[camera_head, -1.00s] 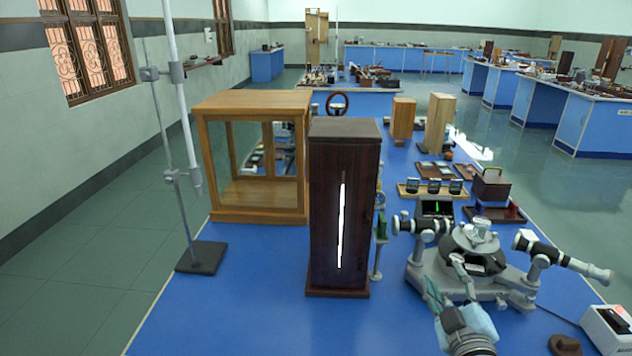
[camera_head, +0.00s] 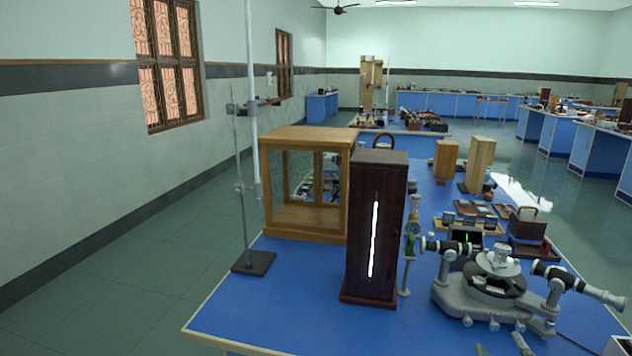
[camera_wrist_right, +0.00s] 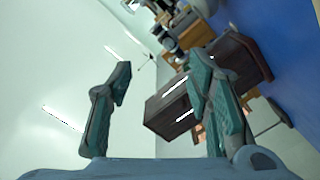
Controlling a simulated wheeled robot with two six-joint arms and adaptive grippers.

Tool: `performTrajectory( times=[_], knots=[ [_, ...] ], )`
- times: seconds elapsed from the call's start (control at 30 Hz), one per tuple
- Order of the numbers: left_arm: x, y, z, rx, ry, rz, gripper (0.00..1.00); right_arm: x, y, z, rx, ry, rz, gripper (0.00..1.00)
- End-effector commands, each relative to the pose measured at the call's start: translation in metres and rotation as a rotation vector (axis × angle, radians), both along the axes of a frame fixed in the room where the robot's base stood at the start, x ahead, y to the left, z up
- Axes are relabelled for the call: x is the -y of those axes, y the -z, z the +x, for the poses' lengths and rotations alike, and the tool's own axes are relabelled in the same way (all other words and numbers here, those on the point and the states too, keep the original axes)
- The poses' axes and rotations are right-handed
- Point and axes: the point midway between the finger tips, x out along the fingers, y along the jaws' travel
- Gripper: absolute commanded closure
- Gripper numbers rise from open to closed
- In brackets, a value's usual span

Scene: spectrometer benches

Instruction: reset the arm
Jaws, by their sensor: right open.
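My right gripper (camera_head: 501,347) shows only as two fingertips at the bottom edge of the head view, in front of the spectrometer (camera_head: 490,285). In the right wrist view my right gripper (camera_wrist_right: 160,75) is open, with its two green-grey fingers apart and nothing held between them. A dark wooden lamp box (camera_wrist_right: 160,112) with a bright slit shows beyond the fingers, tilted in that view. The lamp box (camera_head: 372,240) stands upright on the blue bench in the head view. My left gripper is in neither view.
A wooden glass-sided case (camera_head: 308,137) and a stand with a rod and pale tube (camera_head: 254,263) are left of the lamp box. Small boxes and trays (camera_head: 478,218) lie behind the spectrometer. The blue bench top (camera_head: 270,310) is clear at front left.

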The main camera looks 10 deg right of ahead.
Motion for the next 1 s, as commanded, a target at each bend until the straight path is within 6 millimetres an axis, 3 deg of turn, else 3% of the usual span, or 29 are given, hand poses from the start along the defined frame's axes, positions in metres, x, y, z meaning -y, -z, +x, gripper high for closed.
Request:
performTrajectory(
  times=[0.27, 0.53, 0.8, 1.0],
  knots=[
    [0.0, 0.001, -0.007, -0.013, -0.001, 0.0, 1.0, 0.004, 0.045, -0.03, -0.134, 0.094, 0.135, 0.54],
    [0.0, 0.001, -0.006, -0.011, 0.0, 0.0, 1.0, -0.016, 0.111, -0.077, -0.366, 0.183, 0.328, 0.54],
    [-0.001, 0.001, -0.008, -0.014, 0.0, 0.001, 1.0, -0.073, 0.182, -0.155, -0.718, 0.232, 0.57, 0.54],
    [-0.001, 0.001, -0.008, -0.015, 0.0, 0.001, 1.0, -0.135, 0.211, -0.224, -1.007, 0.203, 0.744, 0.54]
  ],
)
